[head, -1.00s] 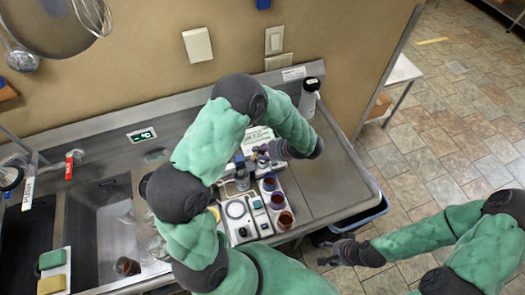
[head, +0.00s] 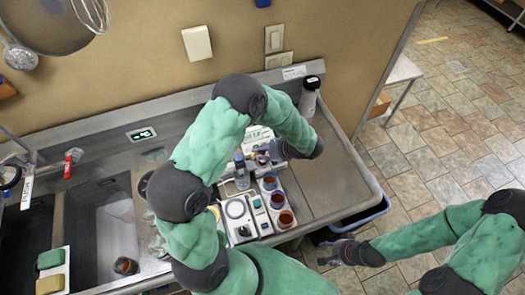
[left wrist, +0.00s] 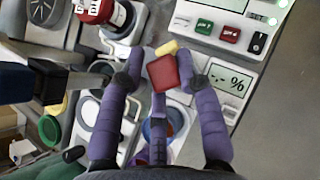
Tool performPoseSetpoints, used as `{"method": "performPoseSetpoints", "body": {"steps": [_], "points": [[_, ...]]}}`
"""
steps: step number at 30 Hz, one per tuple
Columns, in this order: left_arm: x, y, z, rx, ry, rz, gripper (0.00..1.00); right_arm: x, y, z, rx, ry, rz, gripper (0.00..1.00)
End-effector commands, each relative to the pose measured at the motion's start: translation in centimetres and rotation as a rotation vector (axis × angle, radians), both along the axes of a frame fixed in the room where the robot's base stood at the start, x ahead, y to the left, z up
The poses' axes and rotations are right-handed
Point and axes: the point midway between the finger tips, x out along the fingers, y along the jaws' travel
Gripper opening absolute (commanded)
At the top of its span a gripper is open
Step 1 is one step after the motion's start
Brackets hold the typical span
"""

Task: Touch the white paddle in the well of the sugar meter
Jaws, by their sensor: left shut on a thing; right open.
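My left gripper (left wrist: 163,66) is shut on a small red block-like piece (left wrist: 170,75); a yellow end shows just beyond it. I cannot make out the white paddle or the well. My right gripper (head: 336,255) is open and empty, out over the floor.
Several cups of dark liquid (head: 286,218) stand on a white tray near the counter's front edge. A white bottle with a black cap (head: 310,97) stands at the back. The counter to the right is clear; sinks (head: 100,225) are at left.

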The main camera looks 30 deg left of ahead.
Motion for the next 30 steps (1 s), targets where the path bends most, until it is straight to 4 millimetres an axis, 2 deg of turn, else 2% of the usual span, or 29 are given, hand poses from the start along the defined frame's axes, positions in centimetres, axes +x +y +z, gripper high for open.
{"method": "performPoseSetpoints", "body": {"steps": [11,30], "points": [[0.0,0.0,0.5,0.0,0.0,0.0,0.1,0.0,0.0,0.4,0.0,0.0,0.0,0.55],[0.0,0.0,4.9,0.0,-0.001,0.0,0.1,0.0,0.0,3.2,0.0,0.0,0.0,0.55]]}}
